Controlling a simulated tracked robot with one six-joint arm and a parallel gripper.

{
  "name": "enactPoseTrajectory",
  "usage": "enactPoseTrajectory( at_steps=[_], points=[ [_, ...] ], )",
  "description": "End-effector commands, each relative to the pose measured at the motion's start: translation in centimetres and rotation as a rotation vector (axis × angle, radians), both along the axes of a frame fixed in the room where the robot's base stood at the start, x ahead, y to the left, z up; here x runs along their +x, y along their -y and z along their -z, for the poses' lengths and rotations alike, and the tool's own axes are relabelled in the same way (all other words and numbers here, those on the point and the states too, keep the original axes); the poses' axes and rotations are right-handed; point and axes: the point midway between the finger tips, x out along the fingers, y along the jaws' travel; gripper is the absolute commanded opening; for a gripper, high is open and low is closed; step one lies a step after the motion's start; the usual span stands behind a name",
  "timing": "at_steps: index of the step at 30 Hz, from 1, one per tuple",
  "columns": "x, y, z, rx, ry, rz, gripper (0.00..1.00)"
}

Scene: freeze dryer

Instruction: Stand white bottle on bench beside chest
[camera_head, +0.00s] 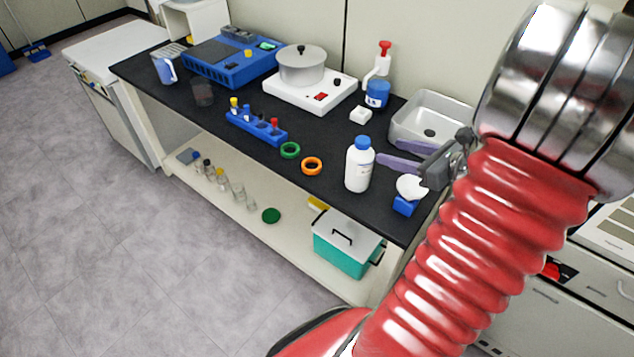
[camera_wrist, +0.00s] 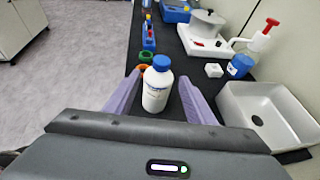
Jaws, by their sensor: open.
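The white bottle (camera_head: 359,168) with a blue cap stands upright on the black bench top (camera_head: 325,210), near its front edge. In the wrist view the bottle (camera_wrist: 157,88) shows between the two purple fingers, which are apart. My gripper (camera_head: 388,152) is open and comes in low from the right of the bottle. One fingertip appears close to the bottle's right side; I cannot tell whether it touches. A teal chest (camera_head: 342,253) with a pale lid and dark handle sits on the lower shelf, below the bench's front edge.
Green (camera_head: 290,150) and orange (camera_head: 312,166) rings lie left of the bottle, beyond them a blue tube rack (camera_head: 256,127). A sink (camera_head: 408,118) is behind my gripper. A small blue stand with a white dish (camera_head: 407,200) is at the right. Bare bench lies in front of the rings.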

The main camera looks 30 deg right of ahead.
Motion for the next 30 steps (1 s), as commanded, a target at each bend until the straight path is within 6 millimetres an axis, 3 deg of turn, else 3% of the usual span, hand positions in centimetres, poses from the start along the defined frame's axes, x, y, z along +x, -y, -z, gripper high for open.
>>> enactPoseTrajectory(
  at_steps=[5,14,21,30],
  points=[
    [1.2,-3.1,-0.5,-0.076,-0.028,-0.113,0.5],
    [3.0,-13.8,-1.5,-0.39,-0.104,-0.54,0.5],
    [2.0,-21.0,-1.9,-0.682,-0.127,-0.892,0.5],
    [-0.5,-27.2,-2.6,-1.078,-0.099,-1.299,0.5]
  ],
)
